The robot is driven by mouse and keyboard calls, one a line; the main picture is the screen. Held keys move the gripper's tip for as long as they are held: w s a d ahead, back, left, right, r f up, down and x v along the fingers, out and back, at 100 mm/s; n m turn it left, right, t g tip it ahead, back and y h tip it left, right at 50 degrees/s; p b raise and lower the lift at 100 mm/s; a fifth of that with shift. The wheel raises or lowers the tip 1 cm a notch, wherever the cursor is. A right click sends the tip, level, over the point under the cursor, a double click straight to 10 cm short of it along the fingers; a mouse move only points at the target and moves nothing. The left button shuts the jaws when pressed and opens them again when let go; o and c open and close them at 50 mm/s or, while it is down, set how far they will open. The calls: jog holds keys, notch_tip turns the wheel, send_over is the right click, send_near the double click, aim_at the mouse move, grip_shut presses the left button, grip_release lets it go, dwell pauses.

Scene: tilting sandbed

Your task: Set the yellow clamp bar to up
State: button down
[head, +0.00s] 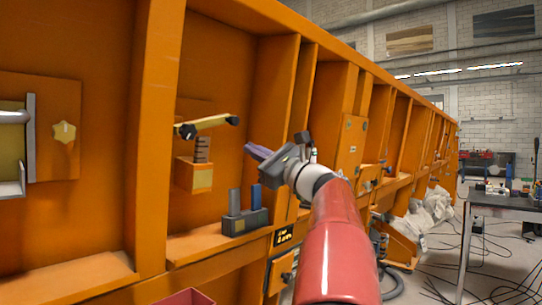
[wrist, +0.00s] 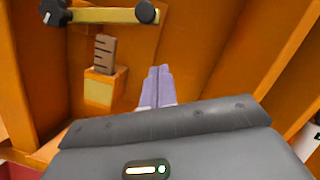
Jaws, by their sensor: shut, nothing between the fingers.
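The yellow clamp bar (head: 212,123) sits in a bay of the orange wall in the head view. It runs nearly level, its right end slightly higher, with a black knob at its left end and a dark tip at its right. It also shows at the top left of the wrist view (wrist: 110,15). Below it is an orange block with a yellow face (head: 202,180) and a dark stepped piece on top. My gripper (head: 257,152) is shut and empty, to the right of the bar's dark tip and a little lower. Its purple fingers (wrist: 157,88) are together and apart from the bar.
A dark grey holder with two upright posts (head: 246,220) stands on the ledge below my gripper. Orange ribs (head: 280,90) flank the bay. A yellow star knob (head: 64,131) is on the left panel. A table (head: 492,203) stands at the right.

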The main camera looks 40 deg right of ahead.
jog(key=r, duration=0.1)
jog(key=a+r, duration=0.1)
jog(key=a+r+p, duration=0.1)
jog(key=r, duration=0.1)
jog(key=shift+w+a, duration=0.15)
jog(key=shift+w, duration=0.25)
